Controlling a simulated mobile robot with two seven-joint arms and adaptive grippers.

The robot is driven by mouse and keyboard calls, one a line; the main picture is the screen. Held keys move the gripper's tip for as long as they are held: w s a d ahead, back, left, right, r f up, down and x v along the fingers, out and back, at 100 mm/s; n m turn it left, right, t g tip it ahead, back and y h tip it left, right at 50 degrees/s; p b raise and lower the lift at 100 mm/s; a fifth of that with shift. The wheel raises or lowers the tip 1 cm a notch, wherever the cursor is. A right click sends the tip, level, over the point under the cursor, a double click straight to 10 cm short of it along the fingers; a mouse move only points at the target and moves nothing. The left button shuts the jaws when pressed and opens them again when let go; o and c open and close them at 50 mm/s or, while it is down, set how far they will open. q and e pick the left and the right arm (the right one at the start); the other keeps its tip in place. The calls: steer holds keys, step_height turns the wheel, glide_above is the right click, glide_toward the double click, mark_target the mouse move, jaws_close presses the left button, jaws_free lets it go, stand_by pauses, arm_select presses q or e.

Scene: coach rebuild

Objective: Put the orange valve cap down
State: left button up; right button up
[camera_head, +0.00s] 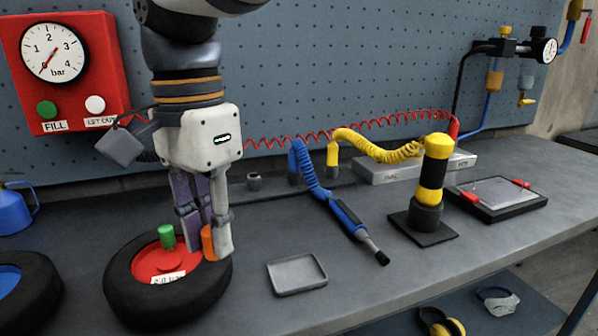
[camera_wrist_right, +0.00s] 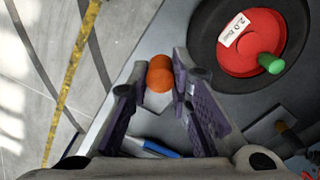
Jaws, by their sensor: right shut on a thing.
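The orange valve cap (camera_head: 208,243) is held between the fingertips of my right gripper (camera_head: 207,236). In the right wrist view the orange cap (camera_wrist_right: 159,76) sits at the tips of the two purple-padded fingers (camera_wrist_right: 163,82). In the head view the gripper points down in front of the right side of a black tyre (camera_head: 120,290) with a red hub (camera_head: 150,258). A green cap (camera_head: 166,237) stands upright on the hub, apart from the gripper. Whether the orange cap touches anything below is unclear. My left gripper is not in view.
A shallow, empty grey tray (camera_head: 297,274) lies right of the tyre. A blue air tool (camera_head: 350,222), a yellow-black cylinder (camera_head: 433,178) on a stand and a dark panel (camera_head: 497,197) stand further right. Another tyre (camera_head: 30,298) is at the left edge. The bench front right of the tray is clear.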

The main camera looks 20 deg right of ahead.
steer(key=shift+s+r, duration=0.1)
steer(key=shift+r, duration=0.05)
steer(key=w+d+f, duration=0.4)
steer(key=d, duration=0.3)
glide_above(297, 275)
step_height(297, 275, down, 6)
steer(key=shift+a+f, duration=0.1)
steer(key=shift+f, duration=0.15)
step_height(297, 275, down, 3)
steer(key=shift+r, duration=0.1)
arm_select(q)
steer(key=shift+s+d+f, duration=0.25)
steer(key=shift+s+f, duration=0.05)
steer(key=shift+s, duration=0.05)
arm_select(e)
steer(key=shift+w, duration=0.1)
steer(key=shift+f, duration=0.2)
steer(key=o, duration=0.8)
steer(key=shift+o, duration=0.2)
